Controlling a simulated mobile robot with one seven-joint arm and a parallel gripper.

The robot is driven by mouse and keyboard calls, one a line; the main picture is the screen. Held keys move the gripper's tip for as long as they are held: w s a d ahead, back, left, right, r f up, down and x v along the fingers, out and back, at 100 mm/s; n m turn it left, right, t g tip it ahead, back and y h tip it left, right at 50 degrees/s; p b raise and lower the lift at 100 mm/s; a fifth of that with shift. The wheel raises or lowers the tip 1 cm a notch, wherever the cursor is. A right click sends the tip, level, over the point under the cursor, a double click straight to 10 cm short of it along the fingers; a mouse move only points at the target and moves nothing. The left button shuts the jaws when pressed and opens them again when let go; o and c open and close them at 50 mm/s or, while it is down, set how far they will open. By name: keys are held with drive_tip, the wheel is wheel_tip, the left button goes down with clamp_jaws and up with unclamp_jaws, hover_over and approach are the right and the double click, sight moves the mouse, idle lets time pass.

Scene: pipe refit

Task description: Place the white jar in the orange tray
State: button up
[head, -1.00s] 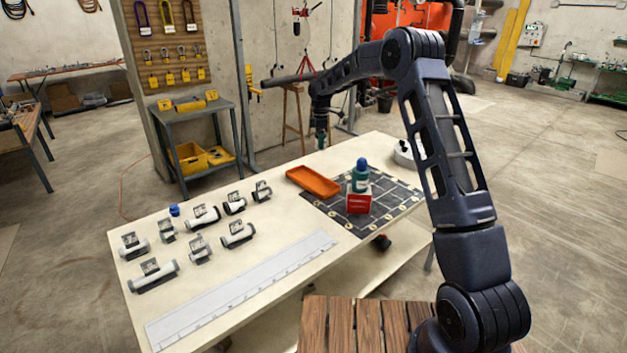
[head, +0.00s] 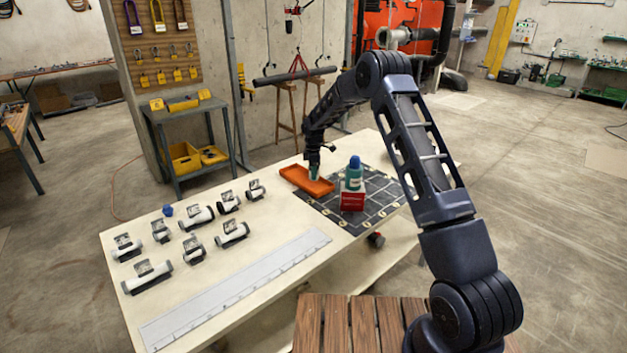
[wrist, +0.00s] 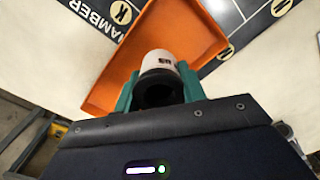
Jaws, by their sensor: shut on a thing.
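The orange tray (head: 300,178) lies on the table, partly over the dark grid mat, in the head view. It also fills much of the upper wrist view (wrist: 190,28). My gripper (head: 314,172) is at the tray in the head view. In the wrist view its green fingers (wrist: 157,90) are shut on the white jar (wrist: 158,62), which has a dark lower end facing the camera. The jar is seen over the tray's floor; I cannot tell whether it touches it. In the head view the jar is mostly hidden by the gripper.
A teal bottle with a blue cap (head: 354,172) and a red box (head: 352,200) stand on the dark mat (head: 375,208), right of the tray. Several pipe fittings lie on the table's left, near a blue cap (head: 167,210). A long ruler (head: 240,285) lies in front.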

drive_tip(key=shift+f, duration=2)
drive_tip(key=shift+f, duration=0.1)
drive_tip(key=o, duration=1)
